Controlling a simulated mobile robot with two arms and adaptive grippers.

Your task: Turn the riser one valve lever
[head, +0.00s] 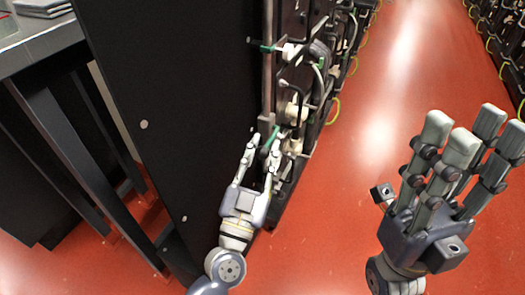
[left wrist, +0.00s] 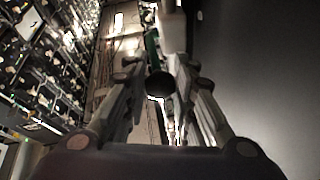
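A grey vertical riser pipe (head: 268,75) runs along the edge of the black cabinet. A lower green lever (head: 273,133) sits near its bottom end, and an upper green lever (head: 262,46) sticks out to the left near the top. I see no label telling which is riser one. My left gripper (head: 264,147) is open, its fingertips just below and around the lower lever; contact cannot be told. In the left wrist view the spread fingers (left wrist: 158,75) flank a dark round end, with a green lever (left wrist: 152,45) beyond. My right gripper (head: 470,140) is open and empty.
A large black cabinet side panel (head: 170,100) stands directly left of my left gripper. Battery racks (head: 325,60) with cables recede behind the pipe. A grey table (head: 40,38) is at far left. The red aisle floor (head: 400,60) is clear.

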